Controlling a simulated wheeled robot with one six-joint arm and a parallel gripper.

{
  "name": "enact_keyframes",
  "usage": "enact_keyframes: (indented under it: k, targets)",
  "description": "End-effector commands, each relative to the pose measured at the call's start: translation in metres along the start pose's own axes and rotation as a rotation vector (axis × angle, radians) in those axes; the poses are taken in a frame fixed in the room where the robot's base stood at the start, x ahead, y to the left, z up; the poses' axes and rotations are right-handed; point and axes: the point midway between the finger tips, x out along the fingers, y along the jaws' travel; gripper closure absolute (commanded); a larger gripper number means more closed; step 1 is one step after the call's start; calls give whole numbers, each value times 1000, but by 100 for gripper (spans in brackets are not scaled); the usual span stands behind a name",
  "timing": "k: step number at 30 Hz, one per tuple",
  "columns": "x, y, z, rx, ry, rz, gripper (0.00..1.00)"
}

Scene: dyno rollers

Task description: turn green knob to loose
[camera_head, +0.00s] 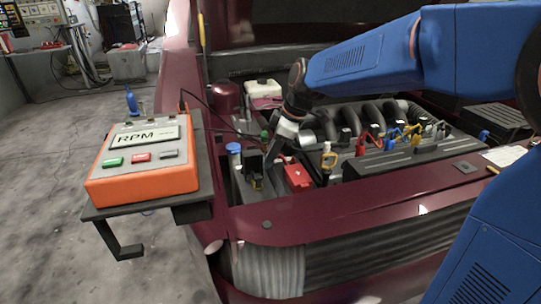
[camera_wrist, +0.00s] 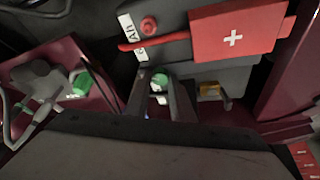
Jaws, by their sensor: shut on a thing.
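A small round green knob (camera_wrist: 159,80) shows between the two dark fingers of my gripper (camera_wrist: 160,90) in the wrist view, beside the battery's edge. The fingers are shut on it, one on each side, and they hide its lower part. In the head view my gripper (camera_head: 271,157) reaches down at the left end of the engine bay, next to the battery with the red cover. The knob in my grip cannot be made out clearly there. A second green piece (camera_wrist: 82,84) stands apart at the left in the wrist view.
The battery's red cover with a white cross (camera_wrist: 236,36) and a red terminal (camera_wrist: 149,26) lie close to my fingers. In the head view an orange RPM box (camera_head: 137,185) stands on a shelf at the left. Coloured clamps (camera_head: 392,138) line the engine at the right.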

Motion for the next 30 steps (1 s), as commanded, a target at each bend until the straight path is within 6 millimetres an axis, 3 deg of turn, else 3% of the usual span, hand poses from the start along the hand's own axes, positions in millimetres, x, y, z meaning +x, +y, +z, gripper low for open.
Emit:
enact_keyframes:
  k: [15,30]
  targets:
    - [0,-3,-2,350,-13,148,100]
    - [0,-3,-2,443,-18,186,100]
